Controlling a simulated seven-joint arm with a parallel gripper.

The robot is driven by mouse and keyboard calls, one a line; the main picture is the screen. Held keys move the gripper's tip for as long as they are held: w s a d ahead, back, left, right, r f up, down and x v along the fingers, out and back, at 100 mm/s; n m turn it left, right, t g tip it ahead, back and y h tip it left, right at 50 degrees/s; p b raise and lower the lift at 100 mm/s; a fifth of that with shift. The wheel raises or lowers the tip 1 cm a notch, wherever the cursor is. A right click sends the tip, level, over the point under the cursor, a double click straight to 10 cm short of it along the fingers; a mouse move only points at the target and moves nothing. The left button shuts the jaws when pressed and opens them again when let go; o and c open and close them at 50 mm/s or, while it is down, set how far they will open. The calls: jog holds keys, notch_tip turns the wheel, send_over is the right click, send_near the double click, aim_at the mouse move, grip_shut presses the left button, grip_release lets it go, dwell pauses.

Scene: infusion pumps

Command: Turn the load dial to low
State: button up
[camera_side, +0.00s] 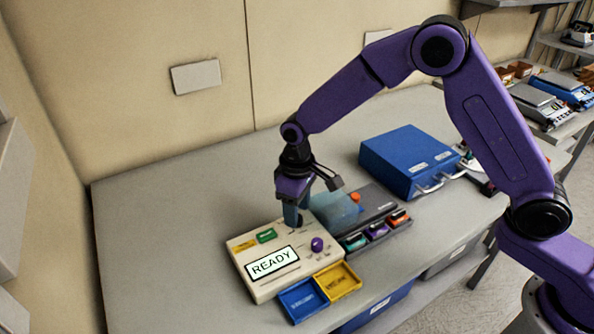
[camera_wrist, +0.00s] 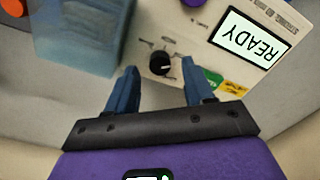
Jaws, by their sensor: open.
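The cream pump console (camera_side: 258,285) stands on the grey table, and its screen (camera_side: 271,263) reads READY. In the wrist view a black dial (camera_wrist: 160,63) is on the console face, with small marks around it that are too small to read. My gripper (camera_wrist: 160,78) is open, with one blue finger on each side below the dial. In the side view my gripper (camera_side: 292,218) is over the back of the console and hides the black dial. A purple knob (camera_side: 317,244) is on the console's right part. I cannot tell whether the fingers touch the dial.
A translucent blue box (camera_side: 335,210) stands close beside my gripper. A grey rack with several coloured modules (camera_side: 377,231) is to the right. Blue (camera_side: 303,300) and yellow (camera_side: 337,281) trays lie in front. A blue case (camera_side: 410,160) is behind. The table's left side is clear.

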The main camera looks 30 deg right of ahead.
notch_tip(320, 180, up, 16)
jog(key=shift+f, duration=0.15)
dwell(0.6)
